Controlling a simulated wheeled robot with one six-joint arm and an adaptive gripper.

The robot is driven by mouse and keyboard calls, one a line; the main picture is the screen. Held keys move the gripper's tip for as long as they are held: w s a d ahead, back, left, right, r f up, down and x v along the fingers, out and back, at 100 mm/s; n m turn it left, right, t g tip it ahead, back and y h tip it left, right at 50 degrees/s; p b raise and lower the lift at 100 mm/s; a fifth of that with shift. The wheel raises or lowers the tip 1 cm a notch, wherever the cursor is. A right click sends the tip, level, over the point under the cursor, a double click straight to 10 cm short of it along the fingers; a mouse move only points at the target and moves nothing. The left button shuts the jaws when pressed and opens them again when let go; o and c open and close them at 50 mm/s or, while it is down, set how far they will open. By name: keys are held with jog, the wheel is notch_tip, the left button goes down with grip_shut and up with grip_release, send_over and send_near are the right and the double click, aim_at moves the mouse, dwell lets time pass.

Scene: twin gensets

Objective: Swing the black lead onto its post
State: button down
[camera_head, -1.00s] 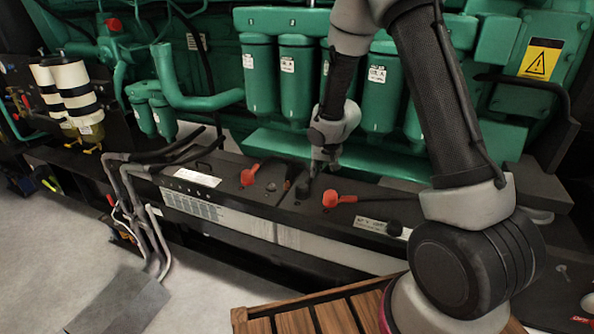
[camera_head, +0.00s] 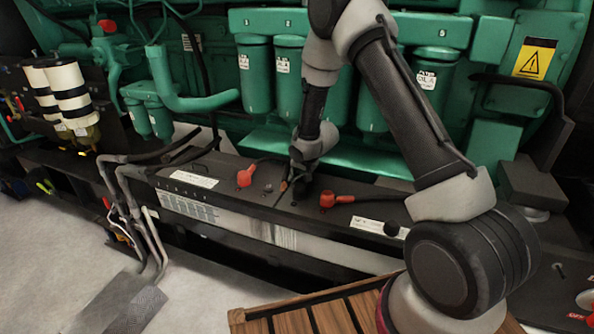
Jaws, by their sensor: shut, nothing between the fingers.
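Two red-booted leads show on the dark battery tops: one (camera_head: 245,177) at left and one (camera_head: 328,199) right of centre. A black lead end (camera_head: 302,190) stands between them, close to my gripper. A small grey post (camera_head: 268,188) shows bare to the left of it. My gripper (camera_head: 292,180) points down just above and beside the black lead end, shut and empty. Whether the fingers touch the lead I cannot tell, as they are small and partly overlap it. Another black cap (camera_head: 394,229) sits at the right end of the right battery top.
Green filter canisters (camera_head: 288,78) and the engine stand close behind the battery tray (camera_head: 235,205). Grey conduits (camera_head: 125,200) run down at the left. A slatted wooden surface (camera_head: 325,318) lies in front. The pale floor at left is mostly open.

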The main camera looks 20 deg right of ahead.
jog(key=shift+a, duration=0.1)
jog(key=shift+w+a, duration=0.2)
jog(key=shift+a, duration=0.8)
jog(key=shift+w+a, duration=0.15)
jog(key=shift+a, duration=0.85)
